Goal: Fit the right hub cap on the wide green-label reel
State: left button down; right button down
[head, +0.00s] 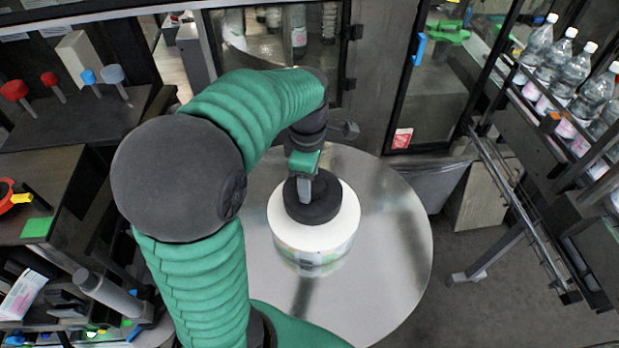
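A white reel (284,214) stands on the round metal table, with a label band showing some green low on its side. A black stepped round hub cap (325,211) sits on top of the reel, around its middle. My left gripper (305,194) comes down over the cap from above, its grey finger overlapping the cap's upper part. Whether the fingers are closed on the cap or only resting at it is hidden by the hand. My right gripper is not in view.
The round metal table (395,245) is bare around the reel. At left, a dark shelf (75,122) holds red and blue knobs. A bench (30,180) carries a green square (37,228). At right, a rack holds several clear bottles (571,72). A glass-panelled cabinet (385,75) stands behind.

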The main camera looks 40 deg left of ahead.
pick_arm(q)
jog(key=shift+f, duration=0.4)
jog(key=shift+f+b, duration=0.55)
jog(key=shift+f, duration=0.05)
jog(key=shift+c, duration=2.4)
grip_release()
jog(key=shift+a, duration=0.1)
